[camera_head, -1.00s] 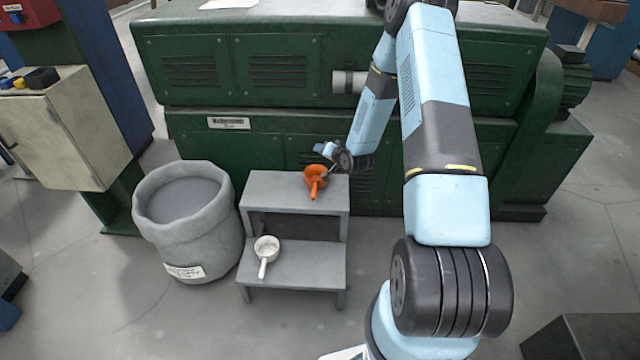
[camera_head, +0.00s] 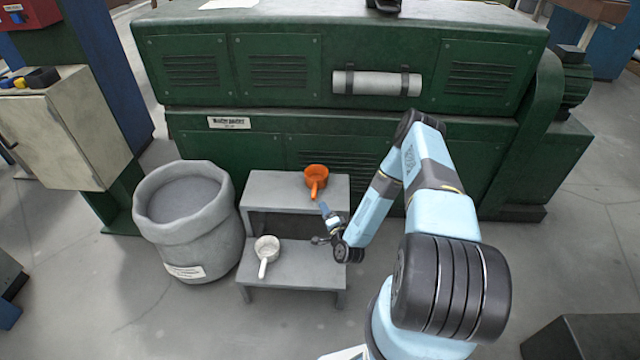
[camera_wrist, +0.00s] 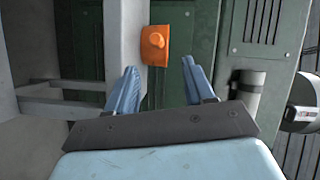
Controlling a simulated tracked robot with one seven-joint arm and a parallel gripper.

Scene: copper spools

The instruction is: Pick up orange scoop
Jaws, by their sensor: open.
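The orange scoop (camera_head: 316,174) sits on the top step of the grey step stand (camera_head: 270,188), near its back right, with its handle toward the front. My gripper (camera_head: 326,215) is low in front of the stand's right side, below the level of the top step and apart from the scoop. In the wrist view, my gripper (camera_wrist: 160,68) is open and empty, its two blue fingers spread. The orange scoop (camera_wrist: 155,45) shows ahead of the gap between them, with its handle end facing the camera.
A white scoop (camera_head: 266,248) lies on the lower step, left of my gripper. A large grey sack-like bin (camera_head: 190,235) stands left of the stand. A green machine (camera_head: 260,145) stands close behind it.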

